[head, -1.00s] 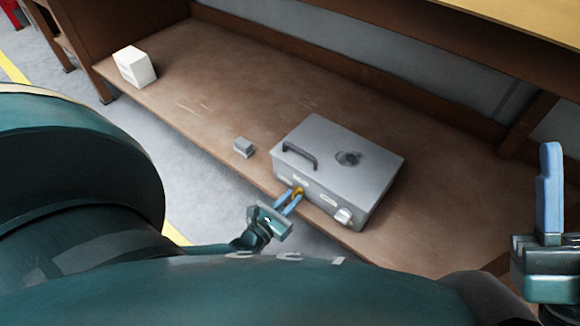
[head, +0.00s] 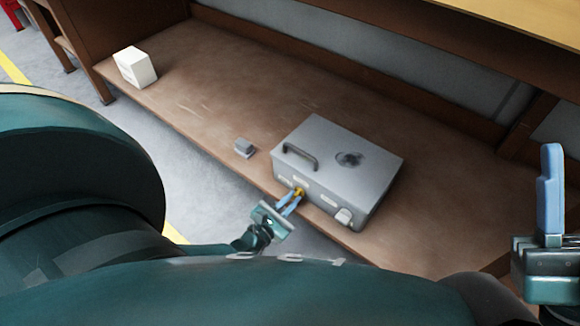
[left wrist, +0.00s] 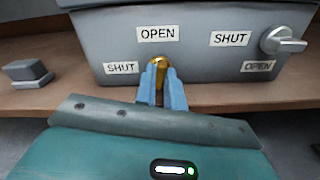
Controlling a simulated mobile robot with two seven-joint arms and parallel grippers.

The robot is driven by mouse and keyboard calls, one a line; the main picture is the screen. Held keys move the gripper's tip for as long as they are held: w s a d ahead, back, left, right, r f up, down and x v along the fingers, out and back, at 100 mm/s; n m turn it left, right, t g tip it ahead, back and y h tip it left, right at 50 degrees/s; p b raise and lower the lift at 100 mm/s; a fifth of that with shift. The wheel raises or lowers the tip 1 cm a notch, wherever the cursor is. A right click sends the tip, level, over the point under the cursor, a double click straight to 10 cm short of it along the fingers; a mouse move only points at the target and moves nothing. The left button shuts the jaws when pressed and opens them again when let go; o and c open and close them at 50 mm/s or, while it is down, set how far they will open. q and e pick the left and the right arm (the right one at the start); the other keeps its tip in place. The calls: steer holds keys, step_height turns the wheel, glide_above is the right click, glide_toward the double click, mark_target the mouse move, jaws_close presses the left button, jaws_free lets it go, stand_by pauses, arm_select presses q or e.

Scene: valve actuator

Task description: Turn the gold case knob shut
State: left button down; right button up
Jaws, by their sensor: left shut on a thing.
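The grey case (head: 330,160) sits on the brown shelf, with the gold knob (head: 299,191) on its front face. In the left wrist view the gold knob (left wrist: 162,64) shows between the blue fingertips, below an OPEN label (left wrist: 157,34) and to the right of a SHUT label (left wrist: 121,68). My left gripper (head: 293,198) is shut on the gold knob; its fingers (left wrist: 162,75) hide part of the knob, so its exact angle is hard to read. My right gripper (head: 550,190) is at the right edge, away from the case; its finger gap cannot be made out.
A silver knob (left wrist: 283,42) with its own SHUT and OPEN labels is on the case's right front. A black handle (head: 300,157) is on the lid. A small grey block (head: 244,147) lies left of the case. A white box (head: 135,67) stands farther left on the shelf (head: 205,85).

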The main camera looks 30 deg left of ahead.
arm_select(q)
steer(key=shift+w+d+f+m, duration=0.1)
steer(key=shift+m, duration=3.6)
steer(key=shift+w+m, duration=0.1)
steer(key=shift+m, duration=3.6)
steer(key=c, duration=1.5)
jaws_free()
steer(key=shift+s+p, duration=0.1)
steer(key=shift+p, duration=0.2)
steer(key=shift+s+f, duration=0.1)
steer(key=shift+s, duration=0.05)
